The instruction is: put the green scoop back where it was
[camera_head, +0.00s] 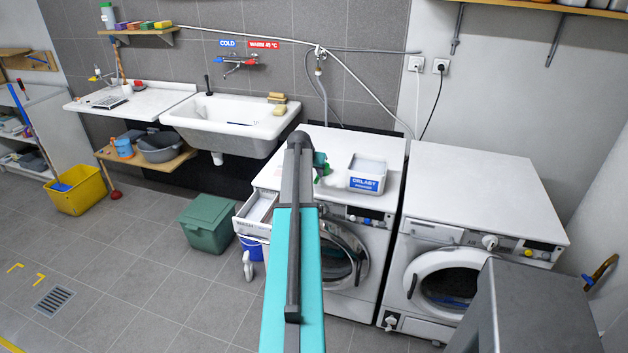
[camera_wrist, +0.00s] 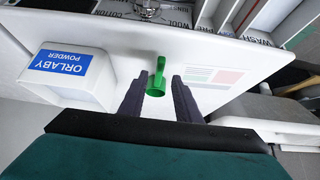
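The green scoop (camera_wrist: 157,79) is on the white top of the left washing machine (camera_wrist: 225,52), near its front edge, in the wrist view. My gripper (camera_wrist: 158,79) is open, with one dark finger on each side of the scoop. Gaps show between the scoop and both fingers, and I cannot tell how far beyond the fingertips it lies. In the head view the scoop shows as a small bit of green (camera_head: 326,172) beside my wrist. The white ORLABY powder box (camera_head: 368,175) stands right of it on the machine; it also shows in the wrist view (camera_wrist: 65,85).
The left machine's detergent drawer (camera_head: 256,207) is pulled out. A second washer (camera_head: 480,190) stands to the right. A sink (camera_head: 228,120) is behind on the left. A green lidded bin (camera_head: 207,222) and yellow bucket (camera_head: 77,190) stand on the floor.

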